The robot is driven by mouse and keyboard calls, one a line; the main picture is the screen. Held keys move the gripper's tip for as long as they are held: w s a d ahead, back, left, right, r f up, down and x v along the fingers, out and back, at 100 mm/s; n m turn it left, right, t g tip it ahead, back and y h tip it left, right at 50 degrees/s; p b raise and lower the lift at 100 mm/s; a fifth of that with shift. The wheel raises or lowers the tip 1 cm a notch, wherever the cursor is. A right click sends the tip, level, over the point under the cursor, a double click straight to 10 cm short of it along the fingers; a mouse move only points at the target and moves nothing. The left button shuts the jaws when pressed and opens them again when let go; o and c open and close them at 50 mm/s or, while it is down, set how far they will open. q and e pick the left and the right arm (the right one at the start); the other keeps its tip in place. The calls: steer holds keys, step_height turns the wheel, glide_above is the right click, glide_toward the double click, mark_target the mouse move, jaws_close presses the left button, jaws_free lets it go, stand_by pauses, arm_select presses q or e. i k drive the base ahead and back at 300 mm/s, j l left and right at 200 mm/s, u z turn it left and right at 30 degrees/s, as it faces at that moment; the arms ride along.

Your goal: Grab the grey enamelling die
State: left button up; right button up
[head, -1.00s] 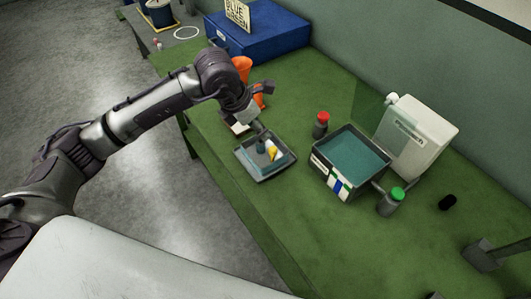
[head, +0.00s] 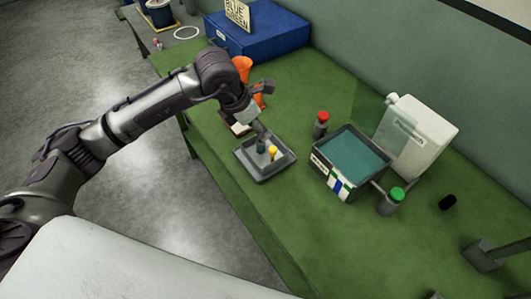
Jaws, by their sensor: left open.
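A shallow grey tray (head: 281,168) lies on the green bench below my left gripper. A small dark blue-grey upright piece (head: 261,146) stands in it, probably the grey enamelling die, though its colour is hard to tell at this size. A small yellow piece (head: 272,153) is just to its right. My left gripper (head: 259,127) comes in from the left and points down over the back of the tray. It is open, and its fingers are close above the two pieces. I cannot tell whether a finger touches either one. My right gripper is not in view.
Orange objects (head: 243,66) stand behind my wrist.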

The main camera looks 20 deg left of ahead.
mark_target(261, 146)
steer(key=j+z, duration=0.4)
steer(key=j, duration=0.25)
steer(key=j+z, duration=0.4)
steer(key=j, duration=0.25)
steer(key=k+j+z, duration=0.1)
steer(key=j+z, duration=0.3)
steer(key=j, duration=0.2)
